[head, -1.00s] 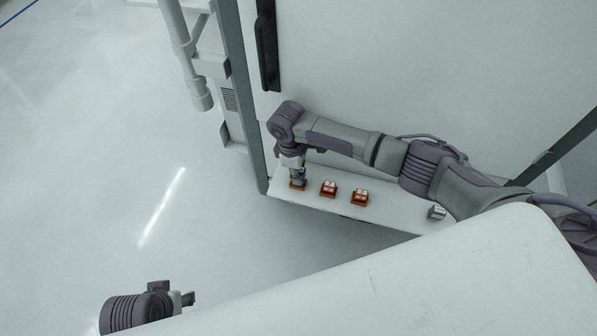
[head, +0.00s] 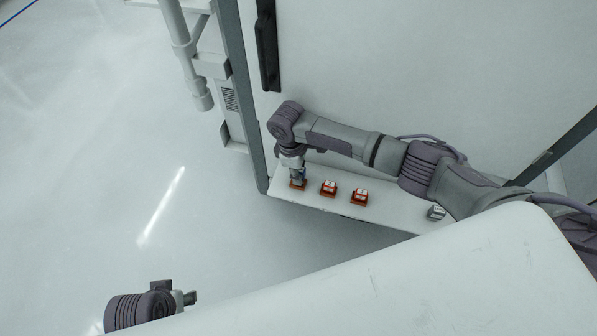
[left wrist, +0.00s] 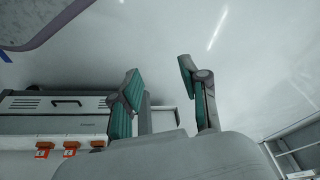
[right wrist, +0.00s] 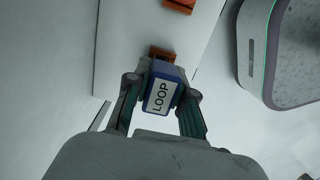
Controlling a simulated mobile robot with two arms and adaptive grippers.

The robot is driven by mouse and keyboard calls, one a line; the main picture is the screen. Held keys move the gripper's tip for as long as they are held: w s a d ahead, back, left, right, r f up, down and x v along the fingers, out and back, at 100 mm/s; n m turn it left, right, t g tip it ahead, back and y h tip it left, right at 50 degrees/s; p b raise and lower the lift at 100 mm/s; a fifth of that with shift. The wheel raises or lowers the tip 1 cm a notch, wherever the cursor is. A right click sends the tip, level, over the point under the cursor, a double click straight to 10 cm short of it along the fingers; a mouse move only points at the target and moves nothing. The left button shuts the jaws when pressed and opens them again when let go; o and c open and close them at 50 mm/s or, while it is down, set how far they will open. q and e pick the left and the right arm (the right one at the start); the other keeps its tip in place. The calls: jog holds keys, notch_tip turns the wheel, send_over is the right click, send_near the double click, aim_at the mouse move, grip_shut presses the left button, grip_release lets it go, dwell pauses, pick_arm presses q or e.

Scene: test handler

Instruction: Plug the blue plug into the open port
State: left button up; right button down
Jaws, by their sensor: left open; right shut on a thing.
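The blue plug (right wrist: 174,72) has a white label reading LOOP. My right gripper (right wrist: 160,100) is shut on it, with one finger on each side. The plug is at the leftmost orange port (head: 298,186) on the white shelf. That port also shows past the plug in the right wrist view (right wrist: 161,52). Its opening is hidden, and I cannot tell how deep the plug sits. My left gripper (head: 190,297) is open and empty, far from the ports; its spread fingers show in the left wrist view (left wrist: 165,95).
Two more orange ports, a middle one (head: 328,189) and a right one (head: 360,198), have white-labelled tops. A small grey block (head: 436,212) is at the shelf's (head: 395,217) right end. A large white surface (head: 400,280) fills the foreground. A dark door handle (head: 267,50) is above.

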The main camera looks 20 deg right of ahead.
pick_arm(q)
jog(key=shift+s+x, duration=0.25)
jog(key=shift+x, duration=1.1)
jog(key=shift+s+d+r, duration=0.1)
jog(key=shift+r, duration=0.05)
pick_arm(e)
jog(key=shift+f, duration=0.1)
jog(key=shift+f, duration=0.1)
pick_arm(q)
jog(key=shift+r, duration=0.4)
jog(key=shift+s+r, duration=0.15)
jog(key=shift+r, duration=0.05)
pick_arm(e)
jog(key=shift+f, duration=0.2)
pick_arm(q)
jog(key=shift+r, duration=0.35)
pick_arm(e)
jog(key=shift+f, duration=0.15)
